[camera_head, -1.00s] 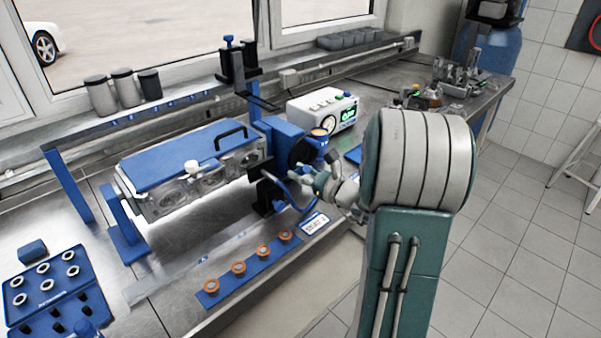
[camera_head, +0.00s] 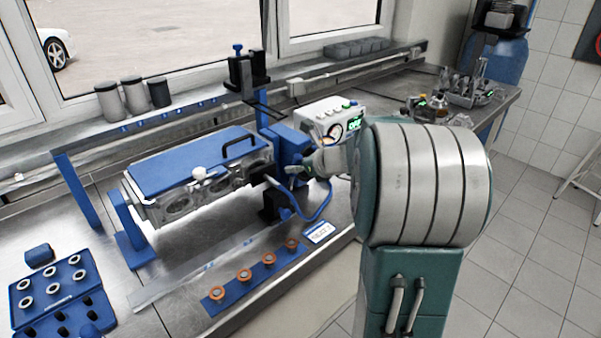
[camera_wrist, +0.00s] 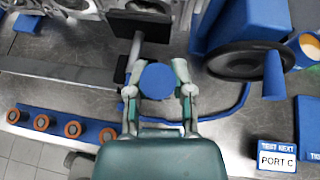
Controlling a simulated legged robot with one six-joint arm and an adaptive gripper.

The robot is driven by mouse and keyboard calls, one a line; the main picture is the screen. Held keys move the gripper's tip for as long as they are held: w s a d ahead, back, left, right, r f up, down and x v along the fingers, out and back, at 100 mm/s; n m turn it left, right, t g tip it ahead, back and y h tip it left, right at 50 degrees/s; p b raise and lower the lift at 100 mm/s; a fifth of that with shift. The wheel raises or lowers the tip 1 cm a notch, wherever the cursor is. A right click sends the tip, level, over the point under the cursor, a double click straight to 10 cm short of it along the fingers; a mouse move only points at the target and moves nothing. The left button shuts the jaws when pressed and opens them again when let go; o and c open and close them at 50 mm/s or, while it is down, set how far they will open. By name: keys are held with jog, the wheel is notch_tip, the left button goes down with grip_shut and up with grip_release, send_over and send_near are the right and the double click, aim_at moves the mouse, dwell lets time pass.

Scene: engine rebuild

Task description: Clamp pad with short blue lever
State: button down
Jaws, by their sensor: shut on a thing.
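In the wrist view a round blue end (camera_wrist: 157,80), which looks like the short blue lever, sits between the fingertips of my gripper (camera_wrist: 160,92). My gripper is shut on it. A pale rod (camera_wrist: 135,52) runs from beside it toward a dark plate (camera_wrist: 140,22) on the engine block's end. Which dark part is the clamp pad, I cannot tell. In the head view my gripper (camera_head: 308,168) is at the right end of the blue-topped engine block (camera_head: 190,165), and my arm partly covers it. The lever is too small to tell there.
A blue unit with a black handwheel (camera_wrist: 250,60) stands close on the right. A blue hose (camera_head: 318,208) loops beside the gripper. A "TEST NEXT PORT C" card (camera_wrist: 277,157) and a blue strip with orange-ringed plugs (camera_head: 230,285) lie in front. A gauge box (camera_head: 330,112) stands behind.

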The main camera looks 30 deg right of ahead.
jog(key=w+g, duration=0.3)
jog(key=shift+a+r+h, duration=0.2)
jog(key=shift+a+h, duration=0.05)
jog(key=shift+h, duration=0.15)
jog(key=shift+w+a+f+m+g, duration=0.1)
jog(key=shift+w+m+g, duration=0.05)
jog(key=shift+w+g, duration=0.5)
jog(key=shift+w+f+m+g, duration=0.15)
jog(key=shift+w+g, duration=0.25)
jog(key=shift+g, duration=0.45)
jog(key=shift+c, duration=2.4)
grip_release()
